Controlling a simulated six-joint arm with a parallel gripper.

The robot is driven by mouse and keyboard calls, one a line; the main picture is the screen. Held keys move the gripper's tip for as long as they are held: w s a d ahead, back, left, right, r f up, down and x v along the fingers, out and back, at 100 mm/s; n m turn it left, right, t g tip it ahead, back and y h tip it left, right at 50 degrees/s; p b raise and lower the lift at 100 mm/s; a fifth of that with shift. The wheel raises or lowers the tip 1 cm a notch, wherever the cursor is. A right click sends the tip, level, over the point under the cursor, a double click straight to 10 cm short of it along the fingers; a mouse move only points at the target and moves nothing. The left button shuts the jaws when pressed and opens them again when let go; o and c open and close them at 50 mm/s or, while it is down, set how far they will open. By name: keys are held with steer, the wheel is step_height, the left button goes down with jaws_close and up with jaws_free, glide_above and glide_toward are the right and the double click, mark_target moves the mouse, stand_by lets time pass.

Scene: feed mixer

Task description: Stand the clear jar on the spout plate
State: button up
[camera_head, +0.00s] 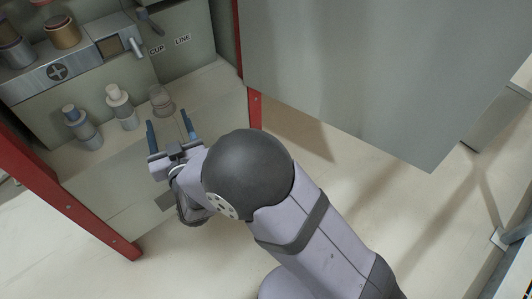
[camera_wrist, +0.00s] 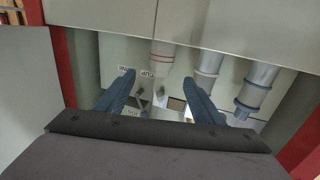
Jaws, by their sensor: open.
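The clear jar (camera_head: 161,101) stands upright on the pale cabinet floor, rightmost of three jars. In the wrist view it is the see-through jar with a reddish ring (camera_wrist: 162,55), between my finger lines. My gripper (camera_head: 168,118) is open and empty, its two blue fingers pointing at the clear jar from the front. In the wrist view the open fingers (camera_wrist: 159,76) show no jar held. A small spout (camera_head: 135,45) sticks out from the metal panel at the back. I cannot tell for sure which surface is the spout plate.
A white-capped jar (camera_head: 121,108) and a blue-capped jar (camera_head: 83,128) stand left of the clear jar. A metal ledge (camera_head: 57,72) holds several canisters above. Red posts (camera_head: 254,106) and a large grey panel (camera_head: 350,75) bound the opening.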

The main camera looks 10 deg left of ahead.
steer(key=w+d+f+m+g+h, duration=0.1)
steer(key=w+d+f+g+h, duration=0.2)
steer(key=d, duration=0.7)
steer(key=w+d+f+m+g+h, duration=0.15)
steer(key=d+f+g, duration=0.25)
steer(key=d, duration=0.7)
steer(key=s+d+f+m+g+h, duration=0.1)
steer(key=s+d+g, duration=0.3)
steer(key=s+d, duration=0.6)
steer(key=s+d+f+m+g+h, duration=0.2)
steer(key=s+d+g+h, duration=0.1)
steer(key=s+d, duration=0.8)
steer(key=d+g, duration=0.1)
steer(key=d, duration=0.1)
steer(key=shift+d+g, duration=0.3)
steer(key=shift+d, duration=0.05)
steer(key=shift+w+m+h, duration=0.1)
steer(key=shift+m+h, duration=0.15)
step_height(320, 180, up, 40)
steer(key=p, duration=4)
